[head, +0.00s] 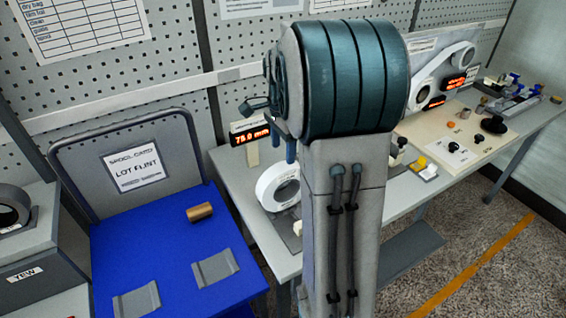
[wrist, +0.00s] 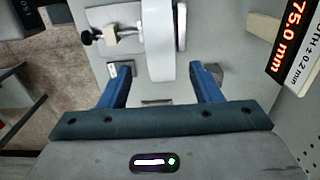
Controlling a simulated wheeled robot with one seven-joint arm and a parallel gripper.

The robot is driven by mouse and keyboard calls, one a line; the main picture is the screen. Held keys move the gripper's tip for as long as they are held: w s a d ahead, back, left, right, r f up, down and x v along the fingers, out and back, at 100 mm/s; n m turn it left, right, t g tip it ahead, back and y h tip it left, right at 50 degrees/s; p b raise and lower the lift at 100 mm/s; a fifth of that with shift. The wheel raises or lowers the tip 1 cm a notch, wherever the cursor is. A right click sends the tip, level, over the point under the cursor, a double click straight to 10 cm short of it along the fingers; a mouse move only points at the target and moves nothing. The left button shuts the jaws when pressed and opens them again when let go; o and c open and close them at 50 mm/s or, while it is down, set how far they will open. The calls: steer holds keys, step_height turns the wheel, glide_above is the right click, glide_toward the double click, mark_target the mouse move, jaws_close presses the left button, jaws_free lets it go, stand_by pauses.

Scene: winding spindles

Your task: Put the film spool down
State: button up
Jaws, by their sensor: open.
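A white roll that looks like the film spool (head: 268,190) stands on its edge on the grey bench, its round opening facing right. In the wrist view the white roll (wrist: 160,45) lies beyond and between the fingertips, seen edge-on. My gripper (head: 290,152) is above the roll in the head view, its blue fingers pointing down. In the wrist view my gripper (wrist: 164,82) has its two blue fingers wide apart, with nothing clamped between them. My arm hides part of the roll's right side and the bench there.
A display reading 75.0 mm (head: 249,134) stands behind the roll. A blue-topped table (head: 160,245) at left bears a brown cylinder (head: 200,212), two grey cradles and a card reading LOT FLINT (head: 134,170). Other bench equipment (head: 492,125) stands at right. A pegboard wall closes the back.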

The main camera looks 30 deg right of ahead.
steer(key=s+a+r+n+t, duration=0.2)
steer(key=s+a+r+n, duration=0.3)
steer(key=s+a+n, duration=0.45)
steer(key=s+a+f+n+t, duration=0.1)
steer(key=s+a+f+n, duration=0.2)
steer(key=s+n, duration=0.5)
steer(key=shift+s+a+f, duration=0.3)
steer(key=shift+s+a, duration=0.4)
steer(key=shift+s, duration=0.2)
